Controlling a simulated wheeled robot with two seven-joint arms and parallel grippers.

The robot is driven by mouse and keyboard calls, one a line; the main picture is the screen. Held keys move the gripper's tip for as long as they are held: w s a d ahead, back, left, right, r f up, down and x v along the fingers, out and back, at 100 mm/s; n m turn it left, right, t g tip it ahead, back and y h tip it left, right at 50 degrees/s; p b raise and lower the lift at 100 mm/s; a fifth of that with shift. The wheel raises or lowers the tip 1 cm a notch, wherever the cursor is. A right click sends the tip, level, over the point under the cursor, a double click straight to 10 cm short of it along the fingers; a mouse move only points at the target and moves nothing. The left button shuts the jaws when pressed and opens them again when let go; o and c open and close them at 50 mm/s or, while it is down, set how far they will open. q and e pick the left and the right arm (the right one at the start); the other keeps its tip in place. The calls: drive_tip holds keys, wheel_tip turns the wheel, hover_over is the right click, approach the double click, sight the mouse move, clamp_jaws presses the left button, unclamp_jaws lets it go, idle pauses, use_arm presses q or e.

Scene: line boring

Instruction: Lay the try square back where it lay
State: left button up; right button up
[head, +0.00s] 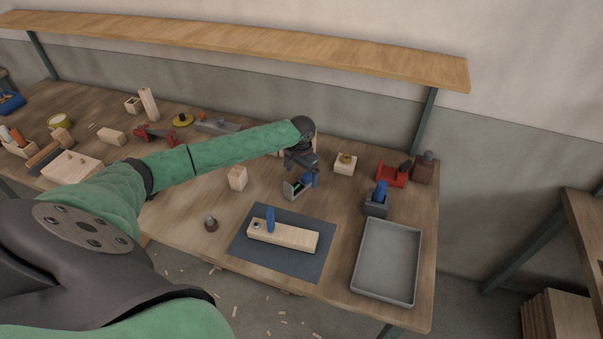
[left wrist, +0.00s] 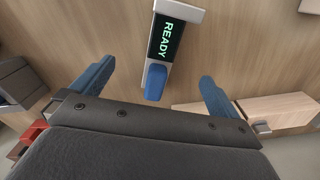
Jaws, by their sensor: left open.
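My left gripper (head: 306,178) is open and empty over the right half of the bench. Its two blue fingers show apart in the left wrist view (left wrist: 156,76). Between and beyond them is a grey device (left wrist: 178,38) with a lit READY display and a blue tab; in the head view this device (head: 294,189) is beside the fingers. I cannot tell whether they touch it. I cannot make out the try square for certain; a dark strip (head: 43,156) beside a wooden piece (head: 62,138) lies at the far left. My right gripper is not in view.
A dark mat (head: 247,253) carries a wooden bar (head: 296,236) with a blue upright part. A grey tray (head: 416,262) stands right of it. Behind are a grey holder (head: 377,209), a red tool (head: 391,175) and a block (head: 345,163). A shelf (head: 240,40) spans the wall.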

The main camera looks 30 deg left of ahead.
use_arm(q)
drive_tip(key=shift+r+p, duration=0.4)
drive_tip(key=shift+r, duration=1.9)
